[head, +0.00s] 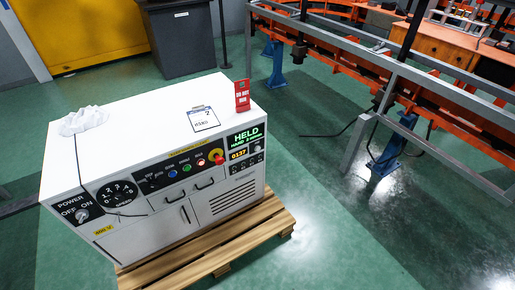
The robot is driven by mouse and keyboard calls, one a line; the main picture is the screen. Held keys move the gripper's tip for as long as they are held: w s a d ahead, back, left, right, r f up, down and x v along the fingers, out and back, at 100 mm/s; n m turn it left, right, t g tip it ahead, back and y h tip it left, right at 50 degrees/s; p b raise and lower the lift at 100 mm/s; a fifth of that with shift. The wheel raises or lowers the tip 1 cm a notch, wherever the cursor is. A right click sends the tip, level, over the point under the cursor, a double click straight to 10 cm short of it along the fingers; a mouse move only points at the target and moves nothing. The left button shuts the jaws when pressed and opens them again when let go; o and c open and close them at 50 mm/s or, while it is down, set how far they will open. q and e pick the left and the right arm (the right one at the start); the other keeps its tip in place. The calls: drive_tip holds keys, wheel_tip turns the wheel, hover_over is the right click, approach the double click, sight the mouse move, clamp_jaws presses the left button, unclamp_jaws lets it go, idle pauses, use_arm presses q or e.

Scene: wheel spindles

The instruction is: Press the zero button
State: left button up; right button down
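A white control cabinet (150,125) stands on a wooden pallet. Its sloping black front panel carries a blue button (172,174), a green button (187,168), a pale button (201,162) and a red button (219,160) by a yellow ring. The small labels above them are too small to read surely, so I cannot tell which is the zero button. A green-lit display (245,137) reads "HELD", with an orange number display (238,154) below that seems to read 0137. Neither of my grippers is in view.
On the cabinet top lie a crumpled white cloth (84,120), a clipboard (203,118) and an upright red tag (242,95). The wooden pallet (222,270) juts out in front. Steel rails (400,72) run at the right. The green floor at lower right is clear.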

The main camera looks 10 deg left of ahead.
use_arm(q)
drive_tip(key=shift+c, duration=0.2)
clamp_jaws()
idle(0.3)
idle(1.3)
